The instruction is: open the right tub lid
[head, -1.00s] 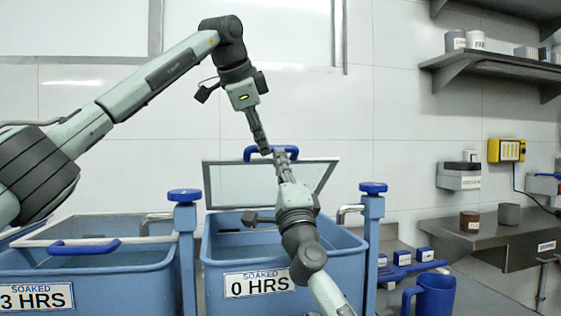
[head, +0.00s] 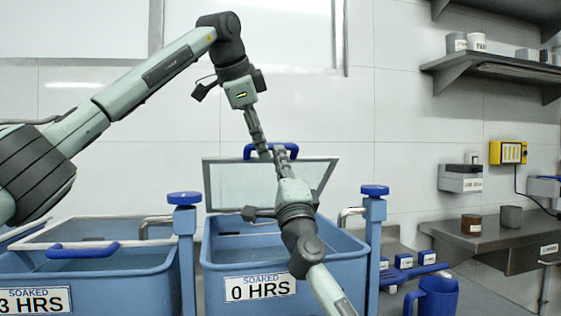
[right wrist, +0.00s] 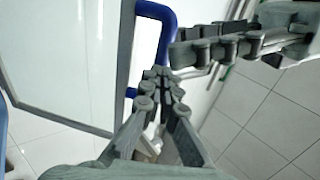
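The right tub (head: 346,257) is blue and labelled "0 HRS". Its pale framed lid (head: 228,183) is raised, leaning up at the back of the tub, with the tub's front open. A blue handle (head: 290,147) is on the lid's top edge. My left gripper (head: 264,152) comes down from above, its fingers together at the handle. My right gripper (head: 280,154) reaches up from the front, its fingertips in front of the handle. In the right wrist view, the right gripper (right wrist: 160,75) has its tips together beside the handle (right wrist: 168,30); left gripper fingers (right wrist: 215,42) are close by.
A left tub (head: 120,285) labelled "3 HRS" has a blue-handled lid (head: 82,250). Blue-capped posts (head: 374,215) flank the right tub. A blue jug (head: 437,300) stands at the right, below a metal counter (head: 490,240). Wall shelves (head: 500,65) are at upper right.

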